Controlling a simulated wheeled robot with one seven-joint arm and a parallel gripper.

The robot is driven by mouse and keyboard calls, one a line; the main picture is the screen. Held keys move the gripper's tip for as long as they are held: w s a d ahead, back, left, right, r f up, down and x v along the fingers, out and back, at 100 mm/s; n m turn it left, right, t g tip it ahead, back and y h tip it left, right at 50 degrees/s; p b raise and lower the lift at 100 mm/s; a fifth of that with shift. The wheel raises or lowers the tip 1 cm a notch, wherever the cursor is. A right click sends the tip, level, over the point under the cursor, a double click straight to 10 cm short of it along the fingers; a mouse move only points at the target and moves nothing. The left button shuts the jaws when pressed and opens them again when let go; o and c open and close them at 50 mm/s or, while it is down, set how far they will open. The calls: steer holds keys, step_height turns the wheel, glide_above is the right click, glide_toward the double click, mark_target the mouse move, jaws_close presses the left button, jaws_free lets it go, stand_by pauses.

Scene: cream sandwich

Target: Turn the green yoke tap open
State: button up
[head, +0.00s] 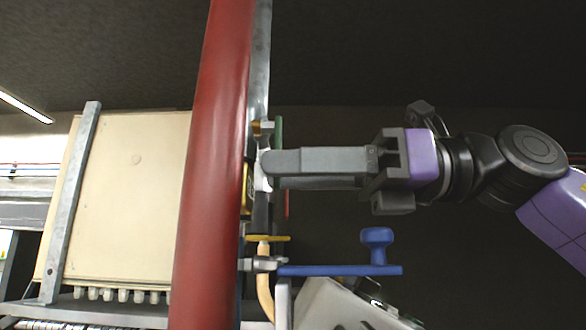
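A narrow green strip (279,129), which looks like part of the green yoke tap, shows just above my gripper's fingers, in front of the pipework. The rest of it is hidden behind the fingers. My gripper (270,170) reaches in from the right with its fingers pointing left, the tips at the pipework beside the red pipe. The fingers overlap in this view, so the gap between them and any contact with the tap cannot be made out.
A thick red pipe (213,160) stands upright just left of the fingertips. Below are a yellow handle (267,238) and a blue crank handle (340,270) sticking out right. A cream cabinet (125,200) stands at left. The space above my arm is clear.

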steer(key=shift+d, duration=0.15)
steer(key=d+b, duration=0.1)
steer(key=d, duration=0.6)
steer(key=shift+s+d+b, duration=0.15)
steer(key=shift+d+b, duration=0.15)
